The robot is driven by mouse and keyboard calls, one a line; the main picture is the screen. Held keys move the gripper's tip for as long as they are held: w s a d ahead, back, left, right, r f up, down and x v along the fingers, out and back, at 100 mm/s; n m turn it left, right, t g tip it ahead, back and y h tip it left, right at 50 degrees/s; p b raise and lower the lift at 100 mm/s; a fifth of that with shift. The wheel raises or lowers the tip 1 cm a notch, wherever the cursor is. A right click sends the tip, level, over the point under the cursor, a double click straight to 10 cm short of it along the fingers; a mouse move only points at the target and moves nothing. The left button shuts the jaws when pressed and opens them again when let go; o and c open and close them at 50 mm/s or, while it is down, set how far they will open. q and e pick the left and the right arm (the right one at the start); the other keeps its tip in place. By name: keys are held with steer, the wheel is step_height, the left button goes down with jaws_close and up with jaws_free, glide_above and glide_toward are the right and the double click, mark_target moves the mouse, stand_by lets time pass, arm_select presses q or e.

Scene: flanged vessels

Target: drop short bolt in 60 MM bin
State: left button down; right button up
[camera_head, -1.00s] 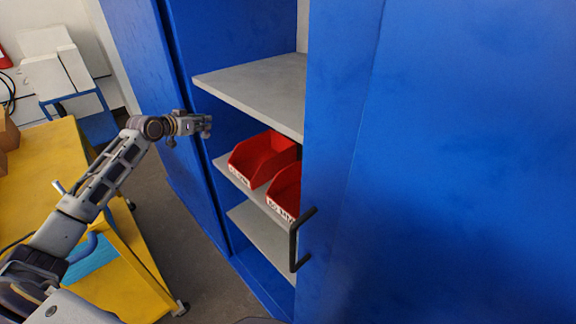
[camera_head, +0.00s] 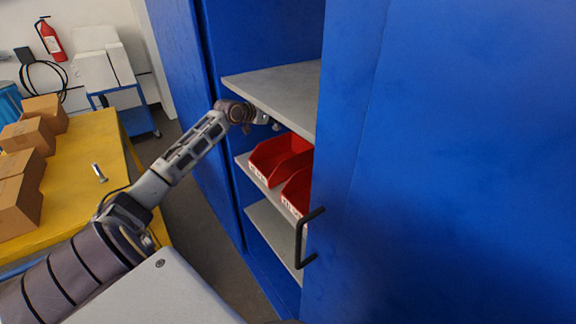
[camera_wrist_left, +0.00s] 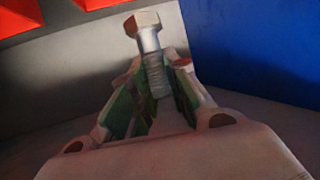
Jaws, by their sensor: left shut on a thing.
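My left gripper (camera_head: 272,121) reaches into the blue cabinet, under the upper grey shelf and just above the back of the farther red bin (camera_head: 272,158). In the left wrist view its fingers (camera_wrist_left: 152,88) are shut on a silver bolt (camera_wrist_left: 148,38). The hex head points away from the wrist and the threaded shank sits between the fingers. A nearer red bin (camera_head: 297,192) is partly hidden by the blue door. Both bins have white front labels, too small to read surely. Red bin parts also show at the top of the wrist view (camera_wrist_left: 18,14). My right gripper is not in view.
The blue door (camera_head: 430,150) with a black handle (camera_head: 300,240) covers the right side. The upper grey shelf (camera_head: 280,90) lies close above my gripper. A yellow table (camera_head: 85,150) at left bears cardboard boxes (camera_head: 25,135) and another bolt (camera_head: 98,173).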

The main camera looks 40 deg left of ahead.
mark_target(276, 126)
arm_select(q)
steer(key=shift+f, duration=0.1)
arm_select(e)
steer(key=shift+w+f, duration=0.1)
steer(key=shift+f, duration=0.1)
arm_select(q)
steer(key=shift+f+b, duration=2.35)
steer(key=shift+f, duration=0.4)
steer(key=shift+f+b, duration=0.1)
steer(key=shift+b, duration=0.25)
steer(key=c, duration=1.3)
jaws_free()
steer(key=shift+c, duration=0.2)
steer(key=shift+o, duration=0.2)
steer(key=shift+s, duration=0.1)
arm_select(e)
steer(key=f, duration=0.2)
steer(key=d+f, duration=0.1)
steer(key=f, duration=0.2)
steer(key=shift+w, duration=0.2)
arm_select(q)
steer(key=shift+s, duration=0.1)
